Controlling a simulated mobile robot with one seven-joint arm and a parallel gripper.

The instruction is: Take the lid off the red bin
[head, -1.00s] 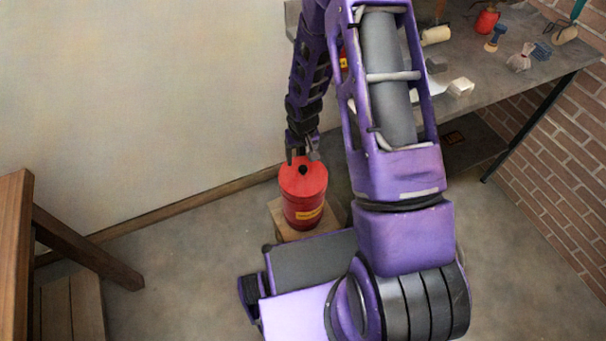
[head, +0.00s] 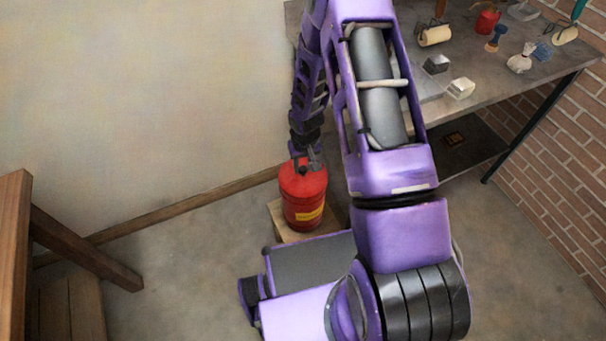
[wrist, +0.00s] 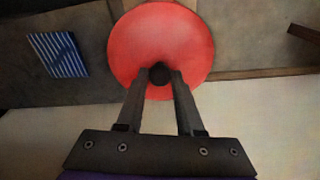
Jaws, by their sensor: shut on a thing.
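The red bin (head: 303,208) stands upright on a low wooden stand, with a yellow label on its front. Its red lid (head: 291,183) sits on top; the lid also fills the upper middle of the wrist view (wrist: 138,42). A dark round knob (wrist: 159,74) is at the lid's centre. My gripper (head: 308,165) reaches down from above onto the lid. In the wrist view my gripper (wrist: 160,78) is shut on the knob, with one finger on each side. No gap shows between lid and bin.
The wooden stand (head: 277,218) is under the bin, near the wall. A grey workbench (head: 490,75) with tools and small blocks is at the upper right. A wooden frame (head: 75,245) stands at the left. A blue striped patch (wrist: 58,54) shows in the wrist view.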

